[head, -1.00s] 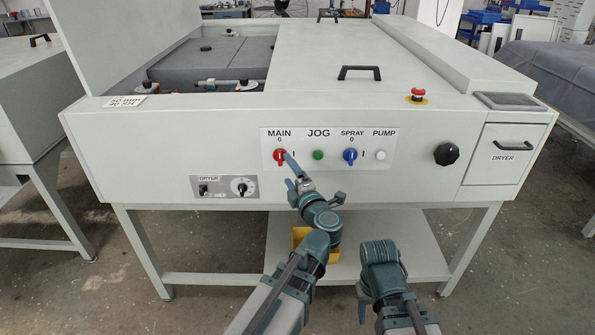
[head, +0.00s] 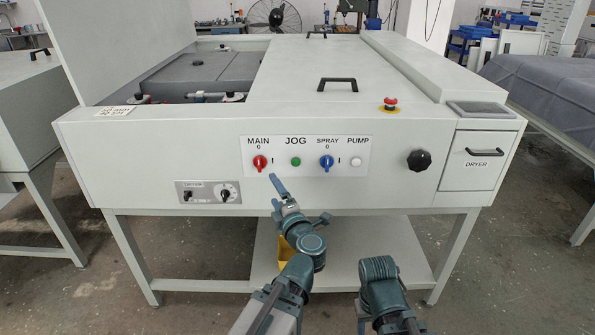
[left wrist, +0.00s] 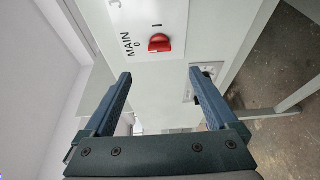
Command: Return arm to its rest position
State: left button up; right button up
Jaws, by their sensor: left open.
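My left gripper (head: 279,188) is in front of the white machine's front panel, just below and right of the red MAIN knob (head: 260,162). It is open and empty, with clear space between its fingers in the left wrist view (left wrist: 160,75). The red knob also shows there (left wrist: 159,43), beyond the fingertips and apart from them; its handle lies along the line toward the 0 mark. My right arm (head: 381,285) is bent at the bottom of the head view, and its gripper cannot be seen.
The panel also holds a green JOG button (head: 295,162), a blue SPRAY knob (head: 326,162), a white PUMP button (head: 356,162) and a black round knob (head: 419,160). A DRYER control plate (head: 208,192) is lower left. A yellow object (head: 284,250) sits below, partly hidden by my arm.

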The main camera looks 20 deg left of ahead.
pick_arm(q)
jog(key=w+d+m+t+h, duration=0.2)
jog(key=w+d+m+h, duration=0.1)
jog(key=d+m+h, duration=0.35)
jog(key=w+d+m+t+h, duration=0.2)
jog(key=w+d+m+h, duration=0.1)
jog(key=d+m+h, duration=0.4)
jog(key=s+d+f+m+g+h, duration=0.35)
jog(key=f+m+g, duration=0.25)
jog(key=f+m, duration=0.3)
jog(key=s+a+f+m+g+y, duration=0.2)
jog(key=s+a+f+g+y, duration=0.1)
jog(key=s+a+f+g, duration=0.4)
jog(key=s+a+f+m+g+y, duration=0.1)
jog(key=s+a+f+g+y, duration=0.25)
jog(key=s+f, duration=0.4)
jog(key=s+d+r+m+p, duration=0.1)
jog(key=s+d+r+p, duration=0.1)
jog(key=r+p, duration=0.4)
jog(key=s+d+r+m+g+p, duration=0.1)
jog(key=s+d+r+p, duration=0.2)
jog(key=d+r+p, duration=0.2)
jog(key=s+d+r+m+g+p, duration=0.1)
jog(key=d+r+p, duration=0.3)
jog(key=r+p, duration=0.4)
notch_tip(320, 180, up, 2)
jog(key=shift+s+r+m+y, duration=0.1)
jog(key=shift+s+m+y, duration=0.25)
jog(key=shift+s+m, duration=0.35)
jog(key=shift+s, duration=0.15)
